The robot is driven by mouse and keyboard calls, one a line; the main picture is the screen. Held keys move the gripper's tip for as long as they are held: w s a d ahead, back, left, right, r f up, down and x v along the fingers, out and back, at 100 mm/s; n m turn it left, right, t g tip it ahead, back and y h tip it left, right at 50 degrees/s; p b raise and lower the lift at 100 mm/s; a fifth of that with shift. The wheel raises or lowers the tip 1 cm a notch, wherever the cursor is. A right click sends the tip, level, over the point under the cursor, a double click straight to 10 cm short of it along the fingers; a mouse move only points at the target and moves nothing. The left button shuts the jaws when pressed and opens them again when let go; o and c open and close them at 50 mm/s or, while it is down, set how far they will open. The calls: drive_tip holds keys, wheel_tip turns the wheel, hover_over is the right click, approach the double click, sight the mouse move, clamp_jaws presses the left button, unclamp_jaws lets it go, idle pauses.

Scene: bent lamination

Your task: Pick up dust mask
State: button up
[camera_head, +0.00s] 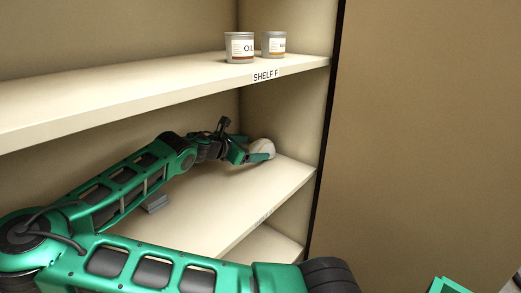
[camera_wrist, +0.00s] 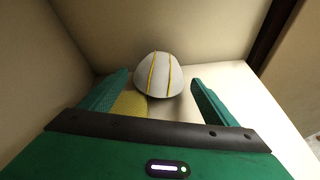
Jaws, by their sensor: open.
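The dust mask (camera_wrist: 158,75) is a white rounded cup with two yellow straps, resting on the shelf near the back corner. In the head view the mask (camera_head: 263,147) shows as a pale dome at the end of my arm, partly hidden by a green finger. My gripper (camera_wrist: 160,92) is open, with one green finger to the left of the mask and one to the right. The mask lies between and slightly beyond the fingertips in the wrist view. I cannot tell whether a finger touches it.
The mask's shelf (camera_head: 221,213) is a cream board with walls behind and to the right. Another shelf (camera_head: 150,88), labelled SHELF F, runs above my arm and carries two cans (camera_head: 239,48). A small grey object (camera_head: 155,204) lies on the lower shelf beneath my arm.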

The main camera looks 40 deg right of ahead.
sight(260, 148)
drive_tip(key=shift+f+x, duration=0.2)
drive_tip(key=shift+x, duration=2.65)
drive_tip(key=shift+a, duration=0.1)
drive_tip(key=shift+c, duration=0.6)
drive_tip(key=c, duration=0.5)
